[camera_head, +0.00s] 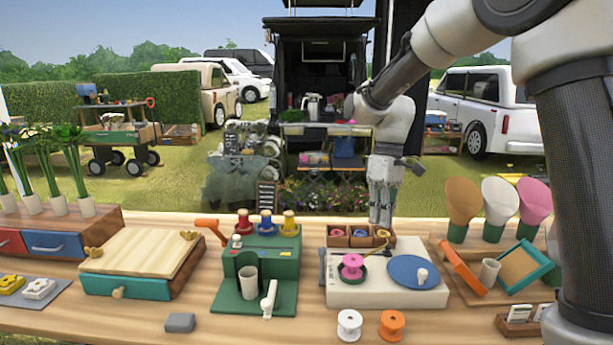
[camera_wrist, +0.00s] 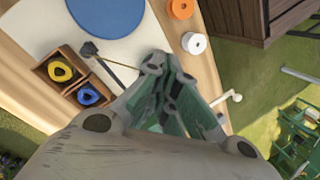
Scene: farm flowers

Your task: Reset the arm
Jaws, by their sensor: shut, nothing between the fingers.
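My gripper (camera_head: 381,218) points down at the back of the wooden table (camera_head: 160,322), just behind a small wooden box with compartments (camera_head: 342,240). In the wrist view my gripper (camera_wrist: 168,92) has its fingers together and empty. The arm comes in from the upper right of the head view. Beneath the fingers in the wrist view is the green machine, mostly hidden by them. The wrist view also shows the box with a yellow ring (camera_wrist: 61,70) and a blue ring (camera_wrist: 88,94) in it.
A white board (camera_head: 380,290) holds a blue disc (camera_head: 412,271) and a pink spool (camera_head: 351,266). A green machine (camera_head: 260,268) with spools stands left. White (camera_head: 349,325) and orange (camera_head: 391,325) spools stand in front. Wrapped cones (camera_head: 500,200) stand right.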

